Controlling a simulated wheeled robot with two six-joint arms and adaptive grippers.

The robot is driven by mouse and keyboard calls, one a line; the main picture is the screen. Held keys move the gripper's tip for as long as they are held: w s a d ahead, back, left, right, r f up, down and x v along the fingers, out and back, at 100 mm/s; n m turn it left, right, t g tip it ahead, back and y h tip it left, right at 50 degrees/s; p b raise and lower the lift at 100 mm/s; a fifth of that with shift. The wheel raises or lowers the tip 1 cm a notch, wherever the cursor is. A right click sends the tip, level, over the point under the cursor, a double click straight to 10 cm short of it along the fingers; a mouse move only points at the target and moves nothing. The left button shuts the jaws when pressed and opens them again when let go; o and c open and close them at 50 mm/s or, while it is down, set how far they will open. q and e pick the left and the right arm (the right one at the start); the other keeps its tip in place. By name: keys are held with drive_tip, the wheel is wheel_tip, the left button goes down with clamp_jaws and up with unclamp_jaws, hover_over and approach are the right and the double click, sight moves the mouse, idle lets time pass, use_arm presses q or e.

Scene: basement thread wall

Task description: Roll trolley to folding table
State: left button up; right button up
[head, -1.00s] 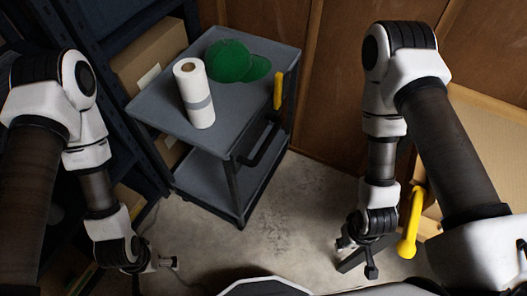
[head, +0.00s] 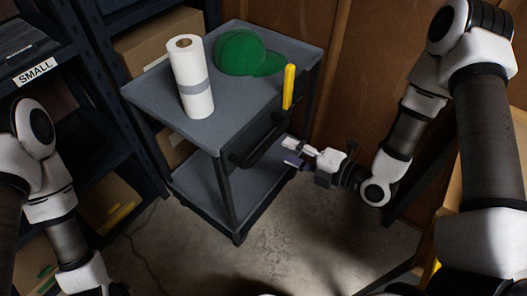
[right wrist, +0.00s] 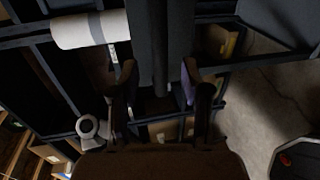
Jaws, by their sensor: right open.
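The grey two-shelf trolley (head: 145,93) stands ahead of me, left of centre. A white paper roll (head: 191,85) stands on its top, with a green cap (head: 243,54) behind it. A yellow grip (head: 289,86) stands up at the right edge. A black handle (head: 250,155) runs along its near right side. My right gripper (head: 290,152) is open close to the handle's right end. In the right wrist view a dark upright bar (right wrist: 160,50) shows between the fingers; I cannot tell whether they surround it. My left gripper is out of frame. No folding table is clearly identifiable.
Dark shelving with a SMALL label (head: 36,71) and cardboard boxes (head: 150,45) borders the trolley on the left. A brown wooden wall (head: 370,60) stands behind. A tan surface at the right is mostly hidden by my arm. Concrete floor (head: 270,240) is open in front.

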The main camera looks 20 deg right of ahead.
sight(272, 144)
drive_tip(key=x, duration=0.7)
drive_tip(key=shift+w+a, duration=0.15)
drive_tip(key=shift+w, duration=0.05)
clamp_jaws()
